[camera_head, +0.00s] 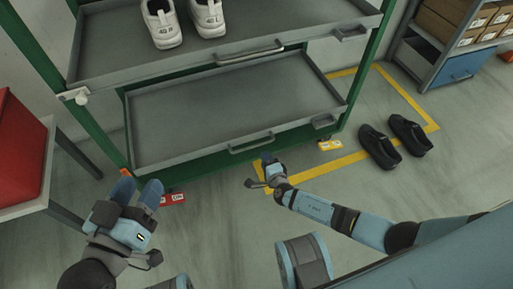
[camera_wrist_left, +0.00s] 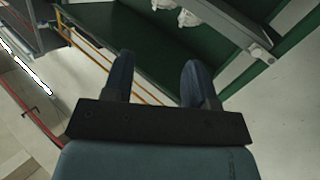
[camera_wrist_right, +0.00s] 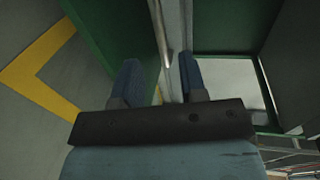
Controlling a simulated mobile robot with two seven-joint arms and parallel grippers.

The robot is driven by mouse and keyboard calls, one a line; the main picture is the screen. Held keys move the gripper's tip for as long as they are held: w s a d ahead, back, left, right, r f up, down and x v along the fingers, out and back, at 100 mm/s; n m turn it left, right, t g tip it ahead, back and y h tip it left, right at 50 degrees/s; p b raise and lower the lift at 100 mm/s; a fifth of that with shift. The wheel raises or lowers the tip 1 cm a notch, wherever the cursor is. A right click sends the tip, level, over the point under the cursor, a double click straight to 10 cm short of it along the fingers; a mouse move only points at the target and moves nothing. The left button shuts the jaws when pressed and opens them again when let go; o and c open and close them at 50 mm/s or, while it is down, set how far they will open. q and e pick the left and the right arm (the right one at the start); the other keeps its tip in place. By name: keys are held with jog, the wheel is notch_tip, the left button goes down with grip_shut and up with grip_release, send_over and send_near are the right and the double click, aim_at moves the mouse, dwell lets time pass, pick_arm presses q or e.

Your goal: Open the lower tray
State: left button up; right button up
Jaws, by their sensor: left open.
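The lower tray (camera_head: 225,108) is a grey, empty shelf in a green rack. My right gripper (camera_head: 268,163) is open just in front of and below the middle handle. In the right wrist view, a light bar (camera_wrist_right: 160,38) and the tray's edge lie ahead between the fingertips (camera_wrist_right: 162,75); contact cannot be told. My left gripper (camera_head: 138,186) is open and empty in front of the rack's left post. Its spread fingers also show in the left wrist view (camera_wrist_left: 155,72).
The upper tray (camera_head: 130,50) holds white shoes (camera_head: 183,20) and has its own handle (camera_head: 250,52). A table with a red box (camera_head: 18,140) stands at the left. Black shoes (camera_head: 394,140) lie on the floor at the right. Open floor lies in front of the rack.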

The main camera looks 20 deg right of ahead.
aim_at(257, 144)
jog(key=b+x, duration=0.4)
jog(key=x, duration=0.5)
jog(key=shift+w, duration=0.2)
pick_arm(q)
jog(key=w+m, duration=0.1)
jog(key=w+a+f+m, duration=0.1)
jog(key=shift+w+a+m+t, duration=0.1)
jog(key=shift+a+m+t, duration=0.05)
jog(key=shift+m+t, duration=0.25)
pick_arm(e)
grip_shut()
